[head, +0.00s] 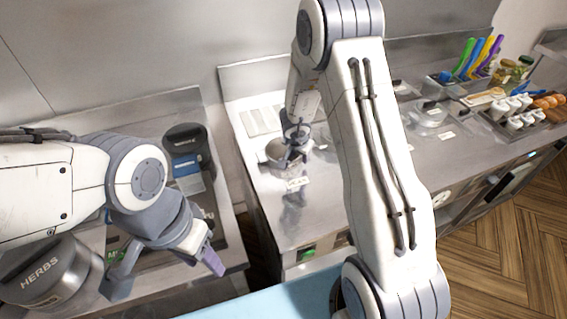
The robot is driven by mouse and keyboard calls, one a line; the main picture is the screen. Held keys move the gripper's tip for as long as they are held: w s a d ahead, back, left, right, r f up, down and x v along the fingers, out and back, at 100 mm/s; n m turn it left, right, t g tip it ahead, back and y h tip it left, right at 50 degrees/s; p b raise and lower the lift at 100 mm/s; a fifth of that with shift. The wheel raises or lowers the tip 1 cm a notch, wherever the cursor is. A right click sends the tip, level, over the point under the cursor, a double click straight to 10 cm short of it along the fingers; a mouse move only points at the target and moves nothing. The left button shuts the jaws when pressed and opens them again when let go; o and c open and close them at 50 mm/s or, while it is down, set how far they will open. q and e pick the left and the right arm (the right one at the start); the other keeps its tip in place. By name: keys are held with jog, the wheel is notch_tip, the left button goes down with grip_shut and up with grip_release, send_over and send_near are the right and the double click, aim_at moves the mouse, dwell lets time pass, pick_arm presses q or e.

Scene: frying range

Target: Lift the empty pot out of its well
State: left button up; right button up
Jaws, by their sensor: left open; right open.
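A small steel pot (272,156) sits in the steel counter (262,208) left of my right arm, with a small white label in front of it. My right gripper (294,150) reaches down at the pot's right side and partly covers it. Its jaws are open, but I cannot tell whether a finger touches the pot or is inside its rim. The inside of the pot is hard to make out. My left gripper (166,277) is open and empty over the left counter, well away from the pot.
A dark canister (188,146) and a steel herbs canister (48,283) stand on the left counter. A gap separates the two counters. At far right are colored-handled utensils (478,56) and a rack of white cups (512,112). My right arm blocks the middle.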

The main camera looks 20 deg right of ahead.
jog(key=shift+f, duration=0.1)
grip_shut()
jog(key=shift+w, duration=0.1)
dwell(1.3)
